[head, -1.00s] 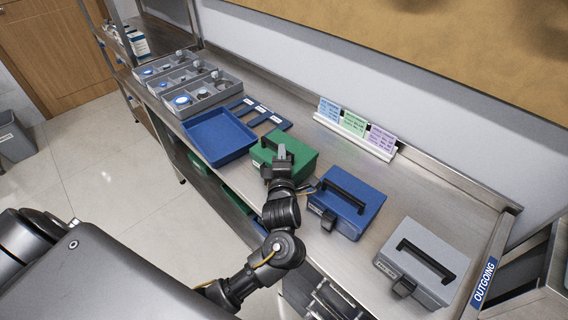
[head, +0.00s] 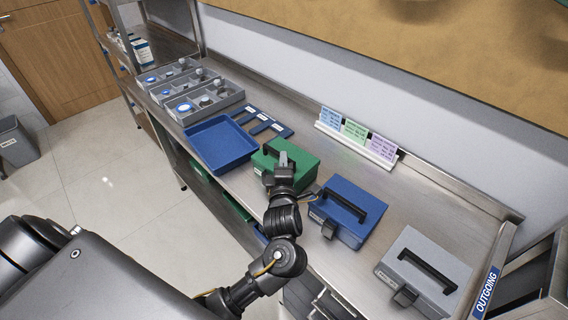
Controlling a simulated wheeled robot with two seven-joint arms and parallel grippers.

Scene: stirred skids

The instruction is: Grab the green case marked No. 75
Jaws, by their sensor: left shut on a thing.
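The green case (head: 298,159) lies on the steel counter between the blue tray and the blue case. My left gripper (head: 283,161) is over the green case and shut on its handle, which the gripper mostly hides. The case appears to rest on the counter. I cannot read a number on it because my gripper and wrist cover its front. My right gripper is not in view.
A blue case (head: 363,187) and a grey case (head: 449,262) stand to the right. A blue tray (head: 232,156), blue tags and grey bins (head: 212,113) lie to the left. Three coloured cards (head: 355,131) stand at the wall. An OUTGOING label (head: 486,291) marks the right end.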

